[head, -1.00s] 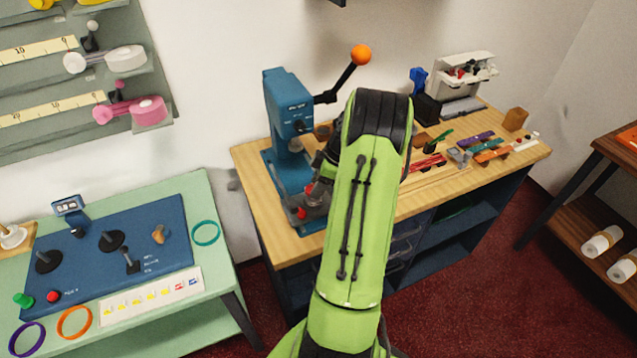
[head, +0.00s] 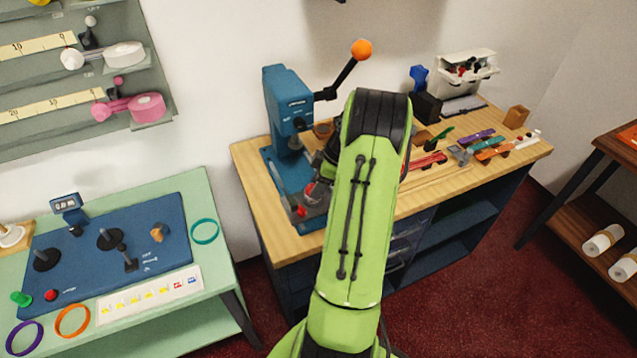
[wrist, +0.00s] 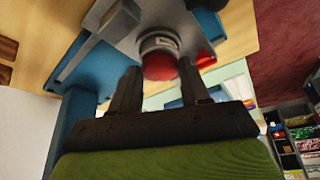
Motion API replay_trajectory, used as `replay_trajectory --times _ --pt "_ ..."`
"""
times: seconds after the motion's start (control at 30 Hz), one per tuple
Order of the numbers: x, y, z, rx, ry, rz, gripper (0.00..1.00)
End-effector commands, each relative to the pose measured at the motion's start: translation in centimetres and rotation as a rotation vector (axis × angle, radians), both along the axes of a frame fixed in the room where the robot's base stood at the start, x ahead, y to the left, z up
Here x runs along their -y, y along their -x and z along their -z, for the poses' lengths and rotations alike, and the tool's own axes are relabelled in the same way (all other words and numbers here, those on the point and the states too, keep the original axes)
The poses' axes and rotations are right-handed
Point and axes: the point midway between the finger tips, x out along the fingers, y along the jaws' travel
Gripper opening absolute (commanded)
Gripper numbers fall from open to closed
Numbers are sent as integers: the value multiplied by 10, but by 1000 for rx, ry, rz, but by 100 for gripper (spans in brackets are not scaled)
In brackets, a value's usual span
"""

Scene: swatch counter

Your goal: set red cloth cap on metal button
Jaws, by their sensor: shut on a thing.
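In the wrist view my gripper (wrist: 160,76) has its two dark fingers on either side of the round red cloth cap (wrist: 160,67) and is shut on it. The cap lies against the end of a short silver cylinder (wrist: 157,41) on the press bed. Whether it touches or sits just off it, I cannot tell. The metal button cannot be made out apart from this cylinder. In the head view my green arm hides most of the gripper, and the silver cylinder (head: 313,193) shows at the arm's left edge, on the blue press (head: 289,105).
A red knob (head: 301,211) sits on the press bed beside the cylinder. The press lever with its orange ball (head: 361,50) rises at the back. Several coloured strips lie on the wooden bench (head: 440,190) to the right. A green table (head: 215,270) stands left.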

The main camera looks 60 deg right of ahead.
Motion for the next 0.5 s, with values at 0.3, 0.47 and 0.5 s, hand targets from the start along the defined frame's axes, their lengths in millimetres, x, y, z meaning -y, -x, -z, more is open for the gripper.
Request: replay_trajectory --times 0.3,0.47,0.5 --pt "0 0 2 0 0 0 66" --pt "0 0 2 0 0 0 76" --pt "0 0 2 0 0 0 76"
